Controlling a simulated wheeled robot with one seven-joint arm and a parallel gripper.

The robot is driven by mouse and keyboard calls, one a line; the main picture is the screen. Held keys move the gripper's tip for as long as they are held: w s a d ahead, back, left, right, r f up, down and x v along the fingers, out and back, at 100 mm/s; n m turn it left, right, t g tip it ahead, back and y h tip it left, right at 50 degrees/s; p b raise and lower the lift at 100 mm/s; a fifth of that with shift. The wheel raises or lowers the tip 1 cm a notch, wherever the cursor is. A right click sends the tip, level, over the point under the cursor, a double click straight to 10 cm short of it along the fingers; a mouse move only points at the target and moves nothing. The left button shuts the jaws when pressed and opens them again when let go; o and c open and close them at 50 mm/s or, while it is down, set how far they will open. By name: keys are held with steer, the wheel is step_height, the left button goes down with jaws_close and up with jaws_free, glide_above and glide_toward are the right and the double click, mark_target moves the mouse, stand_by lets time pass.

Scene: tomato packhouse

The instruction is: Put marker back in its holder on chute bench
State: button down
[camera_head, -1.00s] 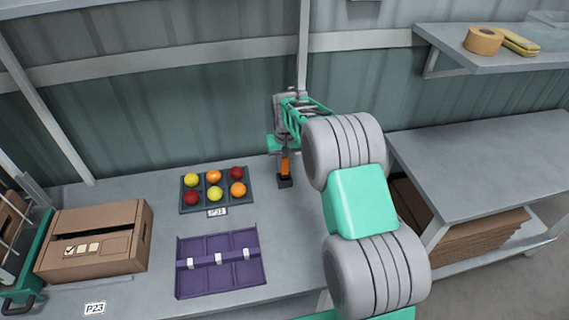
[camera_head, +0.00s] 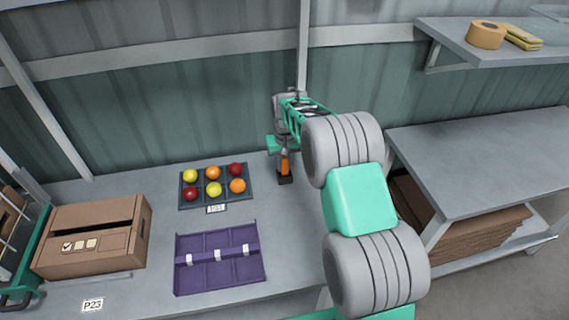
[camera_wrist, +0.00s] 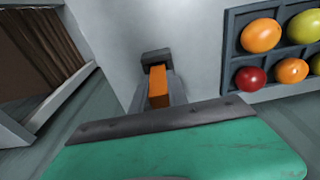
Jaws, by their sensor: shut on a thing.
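My gripper (camera_wrist: 156,92) points down at the back of the bench and is shut on the orange marker (camera_wrist: 158,88). The marker also shows in the head view (camera_head: 285,165), upright below my gripper. A small dark holder (camera_wrist: 156,57) stands on the bench at the marker's lower end; it also shows in the head view (camera_head: 286,180). The marker's lower end meets the holder or lies just over it; I cannot tell how deep it sits. My gripper hides part of the marker.
A dark tray (camera_head: 203,207) of red, orange and yellow tomatoes lies left of the holder. A purple divided tray (camera_head: 219,280) lies in front of it, and a cardboard box (camera_head: 90,254) at far left. Bare bench surrounds the holder. A grey table (camera_head: 480,165) stands at right.

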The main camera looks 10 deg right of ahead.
steer(key=shift+f, duration=0.4)
steer(key=c, duration=1.2)
jaws_free()
steer(key=shift+c, duration=0.4)
steer(key=shift+c, duration=1.3)
steer(key=shift+r+p, duration=1.55)
steer(key=shift+r, duration=1.95)
